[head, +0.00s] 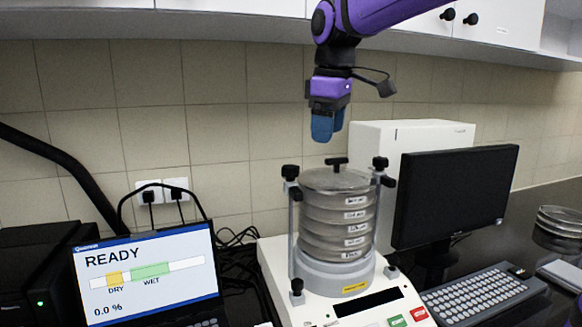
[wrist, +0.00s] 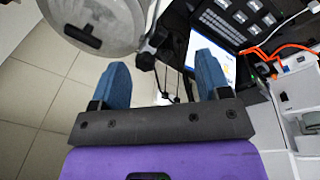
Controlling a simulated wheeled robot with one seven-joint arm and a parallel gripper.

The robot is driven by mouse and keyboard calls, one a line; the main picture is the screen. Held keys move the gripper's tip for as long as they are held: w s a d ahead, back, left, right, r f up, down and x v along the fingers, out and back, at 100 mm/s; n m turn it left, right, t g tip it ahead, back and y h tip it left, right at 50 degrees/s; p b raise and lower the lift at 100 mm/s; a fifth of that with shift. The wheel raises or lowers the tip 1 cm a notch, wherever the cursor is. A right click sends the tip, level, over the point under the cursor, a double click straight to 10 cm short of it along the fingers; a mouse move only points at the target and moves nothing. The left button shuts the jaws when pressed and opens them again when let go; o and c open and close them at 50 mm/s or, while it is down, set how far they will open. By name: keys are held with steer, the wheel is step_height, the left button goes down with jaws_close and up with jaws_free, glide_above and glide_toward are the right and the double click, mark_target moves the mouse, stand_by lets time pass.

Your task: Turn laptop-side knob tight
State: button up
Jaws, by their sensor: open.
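The laptop-side knob (head: 291,173) is black and sits atop the left rod, beside the lid. In the wrist view, a black knob (wrist: 147,59) shows by the lid's edge, between the fingertips and nearer the left one; it looks like the same knob. My gripper (head: 327,127) hangs above the stack, right of and higher than that knob. In the wrist view, my gripper (wrist: 160,72) has its blue fingers wide apart, with nothing held.
The laptop (head: 145,275) at left reads READY. Another black knob (head: 380,163) tops the right rod, and a lid handle (head: 337,162) stands between. A monitor (head: 455,195) and keyboard (head: 480,295) are at right. Cables lie behind the laptop. The tiled wall is behind.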

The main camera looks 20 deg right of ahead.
mark_target(291, 166)
steer(key=w+a+n+g, duration=0.1)
steer(key=w+a+n, duration=0.15)
steer(key=w, duration=0.35)
steer(key=w+a+n+g, duration=0.1)
steer(key=w+n, duration=0.2)
steer(key=w, duration=0.3)
steer(key=shift+m, duration=0.25)
steer(key=f, duration=1.1)
steer(key=shift+w, duration=0.2)
steer(key=shift+c, duration=0.5)
steer(key=c, duration=0.8)
